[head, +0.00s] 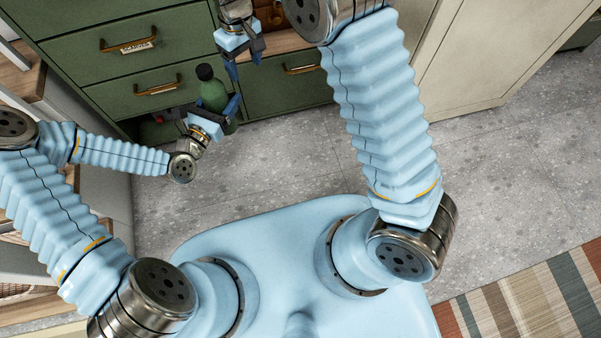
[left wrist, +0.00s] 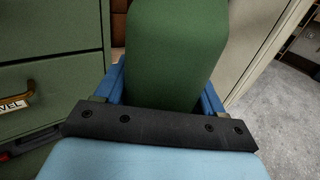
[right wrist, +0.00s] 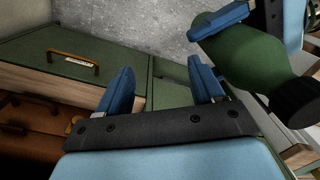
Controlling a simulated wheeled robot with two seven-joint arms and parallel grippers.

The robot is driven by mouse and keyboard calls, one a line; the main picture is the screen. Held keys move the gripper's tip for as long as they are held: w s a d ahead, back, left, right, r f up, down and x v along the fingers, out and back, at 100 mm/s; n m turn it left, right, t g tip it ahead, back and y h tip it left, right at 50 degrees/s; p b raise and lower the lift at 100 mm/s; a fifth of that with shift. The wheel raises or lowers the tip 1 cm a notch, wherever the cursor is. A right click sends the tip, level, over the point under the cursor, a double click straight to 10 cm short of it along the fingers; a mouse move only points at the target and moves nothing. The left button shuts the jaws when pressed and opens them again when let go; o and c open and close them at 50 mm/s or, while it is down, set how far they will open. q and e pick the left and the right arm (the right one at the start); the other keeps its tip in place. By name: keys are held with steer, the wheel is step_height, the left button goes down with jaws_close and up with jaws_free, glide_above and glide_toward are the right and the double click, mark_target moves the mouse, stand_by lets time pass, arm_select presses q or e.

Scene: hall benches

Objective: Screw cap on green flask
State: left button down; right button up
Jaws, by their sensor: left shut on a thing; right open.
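The green flask (head: 213,94) has a black cap (head: 205,72) on its mouth; I cannot tell how tightly it sits. My left gripper (head: 212,112) is shut on the flask's body. In the left wrist view the flask (left wrist: 175,55) fills the space between the blue fingers. My right gripper (head: 244,58) is open and empty, to the upper right of the cap in the head view. In the right wrist view its fingers (right wrist: 163,84) are apart, with the flask (right wrist: 245,58) and cap (right wrist: 297,102) off to the right, outside them.
Green drawers (head: 125,70) with brass handles stand close behind the flask. A wood-edged surface or drawer (head: 284,42) with brown items lies behind my right gripper. A pale cabinet (head: 490,55) is at right. Grey floor (head: 300,155) is clear; a striped rug (head: 530,300) lies lower right.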

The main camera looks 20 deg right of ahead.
steer(key=s+d+f+m+y, duration=0.1)
steer(key=s+d+f+m, duration=0.3)
steer(key=f, duration=0.6)
steer(key=s+d+f+n+y, duration=0.1)
steer(key=s+d+f, duration=0.3)
steer(key=f, duration=0.5)
steer(key=s+f+m+y, duration=0.1)
steer(key=s+f+m, duration=0.1)
steer(key=s, duration=0.6)
steer(key=s+f+m+t+y, duration=0.1)
steer(key=s+f+m, duration=0.1)
steer(key=s, duration=0.6)
steer(key=shift+a+f+m, duration=0.3)
steer(key=shift+f, duration=0.2)
